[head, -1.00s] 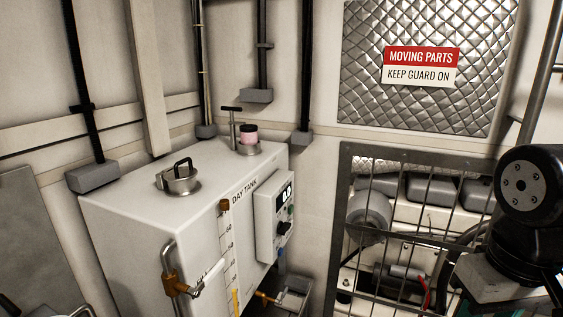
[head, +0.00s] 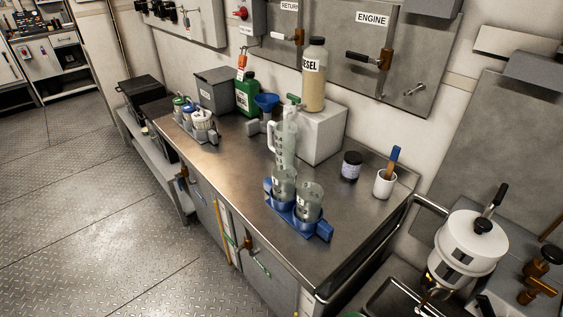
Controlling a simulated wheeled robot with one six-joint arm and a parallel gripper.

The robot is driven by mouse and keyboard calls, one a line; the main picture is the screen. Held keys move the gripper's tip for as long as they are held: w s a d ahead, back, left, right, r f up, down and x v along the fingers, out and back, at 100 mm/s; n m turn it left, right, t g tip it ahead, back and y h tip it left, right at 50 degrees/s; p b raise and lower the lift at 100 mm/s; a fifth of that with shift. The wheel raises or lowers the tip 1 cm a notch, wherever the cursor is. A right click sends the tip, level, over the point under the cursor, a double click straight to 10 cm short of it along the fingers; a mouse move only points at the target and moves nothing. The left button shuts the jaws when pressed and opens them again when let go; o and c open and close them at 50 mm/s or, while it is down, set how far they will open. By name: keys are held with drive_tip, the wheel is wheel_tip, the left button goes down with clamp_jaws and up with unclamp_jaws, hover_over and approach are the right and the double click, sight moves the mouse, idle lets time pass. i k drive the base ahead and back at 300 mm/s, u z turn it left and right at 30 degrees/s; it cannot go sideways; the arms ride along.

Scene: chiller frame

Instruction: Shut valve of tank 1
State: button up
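No tank or valve marked 1 can be read in the head view. Below the bench front, a brown fitting (head: 245,243) sits near a yellow vertical tube (head: 222,235), with a small green piece beside it. A second brown fitting (head: 298,37) is by the RETURN label. My gripper is not in view.
The steel bench (head: 250,225) carries a blue rack (head: 300,222) with clear jars, a DIESEL bottle (head: 314,75), a green can (head: 246,95) and a white cup (head: 384,183). A white canister (head: 468,243) stands at right. The chequered floor (head: 80,210) at left is clear.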

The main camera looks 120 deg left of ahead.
sight(178, 182)
drive_tip(key=k, duration=1.35)
drive_tip(key=u, duration=3.55)
drive_tip(key=i, duration=1.1)
drive_tip(key=z, duration=1)
drive_tip(key=k, duration=0.65)
drive_tip(key=u, duration=0.85)
